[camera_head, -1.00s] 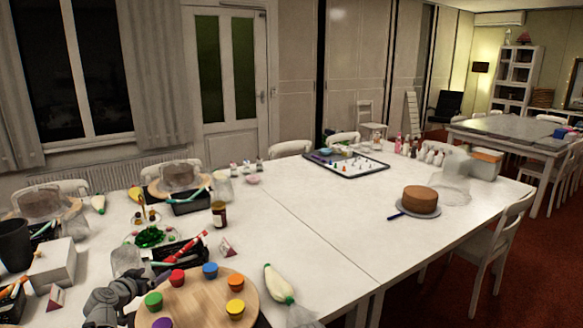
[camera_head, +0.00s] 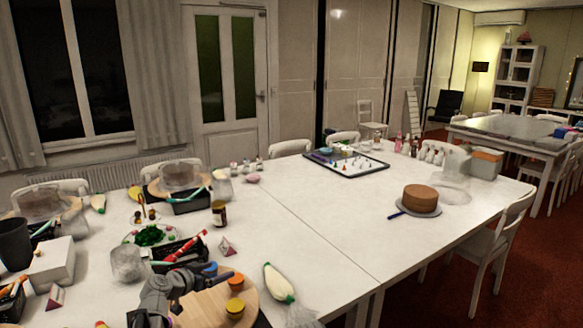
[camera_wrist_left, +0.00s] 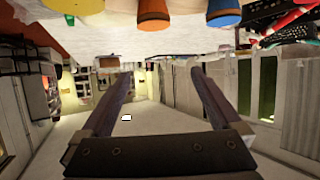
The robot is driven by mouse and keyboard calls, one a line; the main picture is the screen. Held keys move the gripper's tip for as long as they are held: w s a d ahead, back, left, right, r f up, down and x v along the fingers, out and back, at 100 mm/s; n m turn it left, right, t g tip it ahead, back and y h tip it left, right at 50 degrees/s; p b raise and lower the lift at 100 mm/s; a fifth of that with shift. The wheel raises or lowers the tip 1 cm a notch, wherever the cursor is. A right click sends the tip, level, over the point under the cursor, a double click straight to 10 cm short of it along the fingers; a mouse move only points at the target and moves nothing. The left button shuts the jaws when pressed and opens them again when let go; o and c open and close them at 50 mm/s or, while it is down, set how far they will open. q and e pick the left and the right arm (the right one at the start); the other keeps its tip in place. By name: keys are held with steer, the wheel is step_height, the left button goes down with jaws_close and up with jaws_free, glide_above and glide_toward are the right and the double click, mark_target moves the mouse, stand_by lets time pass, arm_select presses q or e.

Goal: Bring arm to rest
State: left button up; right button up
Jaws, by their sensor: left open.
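My left gripper (camera_head: 215,280) is in the lower left of the head view, in front of the round wooden board (camera_head: 208,308) and hiding much of it. In the left wrist view its two fingers (camera_wrist_left: 158,78) stand wide apart with nothing between them. A yellow cup (camera_head: 235,308) shows on the board to the right of the gripper, and other cups are partly hidden. The wrist view, which is upside down, shows an orange cup (camera_wrist_left: 154,14) and a blue cup (camera_wrist_left: 224,13) along the top, clear of the fingers. My right gripper is not in view.
A piping bag (camera_head: 279,284) lies right of the board. A black box (camera_head: 180,252) with coloured tubes stands behind the gripper. A brown cake (camera_head: 420,196) stands on the right. The white table's middle (camera_head: 310,225) is mostly clear.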

arm_select(q)
steer(key=shift+m+g+h, duration=0.3)
steer(key=shift+m+h, duration=0.4)
steer(key=shift+s+d, duration=0.15)
steer(key=shift+d, duration=2.8)
